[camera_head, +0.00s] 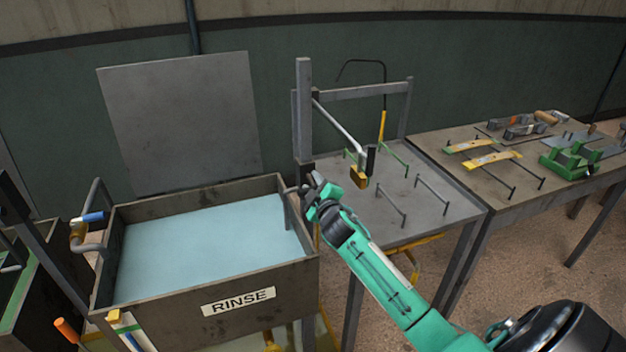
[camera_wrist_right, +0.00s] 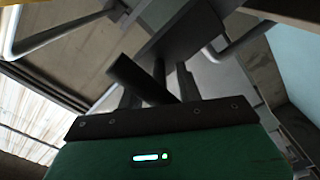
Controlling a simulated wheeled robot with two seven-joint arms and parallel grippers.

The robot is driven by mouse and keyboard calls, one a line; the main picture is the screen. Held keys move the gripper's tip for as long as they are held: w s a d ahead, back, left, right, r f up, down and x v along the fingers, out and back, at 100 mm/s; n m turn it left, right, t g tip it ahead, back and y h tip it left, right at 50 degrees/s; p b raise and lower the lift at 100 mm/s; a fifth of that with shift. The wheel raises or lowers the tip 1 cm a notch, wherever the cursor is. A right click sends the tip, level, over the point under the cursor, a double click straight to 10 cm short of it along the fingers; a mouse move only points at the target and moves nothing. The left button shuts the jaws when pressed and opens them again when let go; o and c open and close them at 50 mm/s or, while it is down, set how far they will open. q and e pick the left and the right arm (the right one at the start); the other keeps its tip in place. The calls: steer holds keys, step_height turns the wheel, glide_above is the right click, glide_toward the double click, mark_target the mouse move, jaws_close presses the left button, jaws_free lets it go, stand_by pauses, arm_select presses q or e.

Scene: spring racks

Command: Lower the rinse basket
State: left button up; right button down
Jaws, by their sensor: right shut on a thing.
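The rinse tank (camera_head: 255,296) with its RINSE label stands at centre left, holding pale blue liquid (camera_head: 200,245). I cannot make out a basket in the liquid. My right gripper (camera_head: 312,190) is at the tank's right back corner, beside a grey upright (camera_head: 287,210) inside the wall. What the bar joins to is hidden. My left gripper is not in view.
A grey rack table (camera_head: 445,205) with a tall post (camera_head: 303,110) and a slanting lever (camera_head: 338,125) stands right of the tank. A bench (camera_head: 510,190) with tools is farther right. A bent pipe (camera_head: 92,247) with a blue grip is at the tank's left.

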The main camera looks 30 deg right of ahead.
arm_select(q)
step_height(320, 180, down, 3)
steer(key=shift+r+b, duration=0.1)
steer(key=shift+b, duration=0.85)
arm_select(e)
step_height(320, 180, down, 4)
steer(key=shift+a+f, duration=0.1)
steer(key=shift+f, duration=0.25)
steer(key=c, duration=1.1)
jaws_free()
steer(key=shift+o, duration=0.2)
steer(key=shift+r, duration=0.2)
